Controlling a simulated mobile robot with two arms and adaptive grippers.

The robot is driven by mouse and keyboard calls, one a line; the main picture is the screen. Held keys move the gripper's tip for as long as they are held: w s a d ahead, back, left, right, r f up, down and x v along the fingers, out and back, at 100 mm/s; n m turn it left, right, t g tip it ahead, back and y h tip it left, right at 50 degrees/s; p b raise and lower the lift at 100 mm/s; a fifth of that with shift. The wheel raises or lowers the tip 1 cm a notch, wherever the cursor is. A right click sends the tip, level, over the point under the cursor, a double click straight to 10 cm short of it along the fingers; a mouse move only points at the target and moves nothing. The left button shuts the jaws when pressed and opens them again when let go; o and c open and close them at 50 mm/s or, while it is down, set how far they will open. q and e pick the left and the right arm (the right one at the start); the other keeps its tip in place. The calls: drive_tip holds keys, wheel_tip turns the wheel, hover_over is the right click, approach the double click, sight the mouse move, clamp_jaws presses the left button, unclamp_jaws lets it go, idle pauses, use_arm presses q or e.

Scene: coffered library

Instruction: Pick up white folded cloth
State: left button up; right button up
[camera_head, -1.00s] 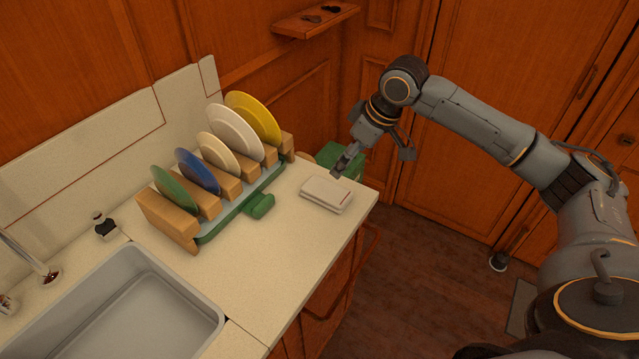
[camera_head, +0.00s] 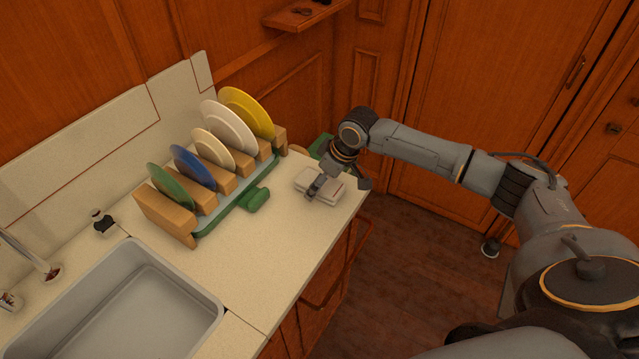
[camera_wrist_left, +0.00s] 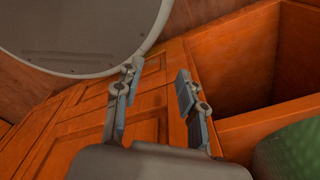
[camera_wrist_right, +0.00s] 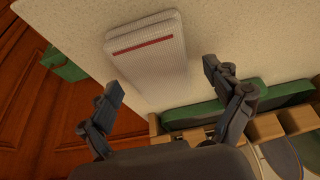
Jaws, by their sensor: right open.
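The white folded cloth (camera_head: 330,188) lies flat on the counter near its right end, partly hidden by my right gripper in the head view. In the right wrist view the cloth (camera_wrist_right: 146,42) shows a red stripe and lies beyond the fingertips. My right gripper (camera_head: 338,190) is over the cloth; in its wrist view the open fingers (camera_wrist_right: 162,82) stand apart with nothing between them. My left gripper (camera_wrist_left: 154,85) shows only in its own wrist view. Its fingers are apart and empty, away from the counter.
A rack with several upright plates (camera_head: 228,130) and a green item (camera_head: 258,198) stand left of the cloth. The sink (camera_head: 125,300) is at the near left. A green box (camera_head: 322,147) is behind the counter's end. Bare counter (camera_head: 245,255) lies in front of the rack.

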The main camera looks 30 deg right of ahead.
drive_tip(key=c, duration=1.1)
drive_tip(key=shift+c, duration=0.2)
drive_tip(key=shift+r, duration=0.1)
